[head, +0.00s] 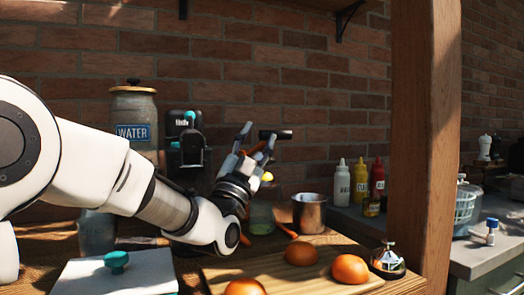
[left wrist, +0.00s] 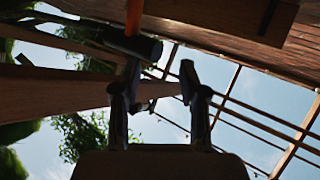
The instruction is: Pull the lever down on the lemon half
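The lever's black handle (head: 276,134) sticks out sideways high up in the head view, on an orange rod (head: 257,148). In the left wrist view the handle (left wrist: 135,43) and its orange rod (left wrist: 134,15) show at the top, close to one fingertip. My left gripper (head: 257,139) points upward beside the handle. Its fingers are apart with nothing between them in the left wrist view (left wrist: 159,80); I cannot tell whether one touches the handle. The yellow lemon half (head: 267,177) shows just right of the gripper, above a glass (head: 262,217). The press body is mostly hidden behind my arm.
A steel cup (head: 309,213) stands right of the glass. Oranges (head: 300,252) and a bell (head: 387,261) are in front. A WATER jar (head: 133,115) and a black machine (head: 185,145) stand behind my arm. A wooden post (head: 424,150) rises on the right.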

